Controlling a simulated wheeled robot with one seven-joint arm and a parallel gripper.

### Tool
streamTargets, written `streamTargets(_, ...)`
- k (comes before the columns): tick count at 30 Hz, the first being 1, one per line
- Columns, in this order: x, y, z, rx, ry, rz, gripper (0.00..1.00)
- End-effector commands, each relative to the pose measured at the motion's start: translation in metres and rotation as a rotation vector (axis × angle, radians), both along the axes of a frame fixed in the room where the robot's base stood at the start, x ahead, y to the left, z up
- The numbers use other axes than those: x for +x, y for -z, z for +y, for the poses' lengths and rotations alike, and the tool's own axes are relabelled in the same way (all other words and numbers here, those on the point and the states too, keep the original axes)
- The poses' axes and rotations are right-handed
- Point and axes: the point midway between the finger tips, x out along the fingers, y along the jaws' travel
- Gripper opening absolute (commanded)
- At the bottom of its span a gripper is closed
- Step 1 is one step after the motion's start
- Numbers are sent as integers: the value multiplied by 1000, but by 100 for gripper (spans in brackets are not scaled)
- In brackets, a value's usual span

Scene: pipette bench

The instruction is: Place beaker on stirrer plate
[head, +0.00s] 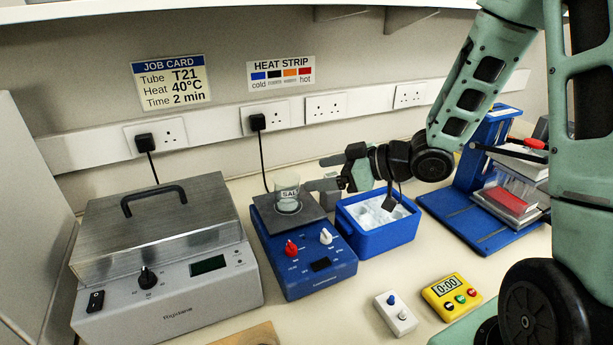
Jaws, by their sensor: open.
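A small clear beaker (288,197) with a "SAL" label stands upright on the dark top plate of the blue stirrer (315,269). The stirrer has a red knob and a white knob on its front. My gripper (326,174) is just to the right of the beaker, with its fingers pointing left towards it. The fingers are spread and hold nothing that I can see. The near finger's tip looks close to the beaker; I cannot tell whether it touches.
A blue ice box (388,238) stands right of the stirrer, under my gripper. A grey lidded heater (165,285) is at left. A yellow timer (450,294) and small white box (395,313) lie in front.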

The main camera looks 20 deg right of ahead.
Motion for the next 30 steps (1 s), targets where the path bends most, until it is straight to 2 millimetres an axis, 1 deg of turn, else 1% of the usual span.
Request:
streamTargets(4, -5, -3, -4, 0, -1, 0, 78)
streamTargets(8, -5, -2, 0, -24, 3, 10, 78)
streamTargets(11, -2, 2, 12, -101, 26, 45, 78)
streamTargets(13, -2, 5, 24, -184, 52, 88, 78)
streamTargets(14, -4, 6, 30, -223, 65, 110, 78)
streamTargets(17, -17, 10, 49, -346, 113, 201, 78)
streamTargets(20, -43, 11, 68, -451, 150, 307, 78)
streamTargets(23, -82, 10, 86, -538, 168, 428, 78)
streamTargets(24, -100, 9, 94, -569, 169, 480, 78)
streamTargets(26, -130, 6, 104, -611, 163, 559, 78)
streamTargets(27, -150, 5, 110, -634, 157, 610, 78)
streamTargets(29, -179, 2, 118, -665, 139, 682, 78)
streamTargets(30, -197, 0, 122, -681, 127, 726, 78)
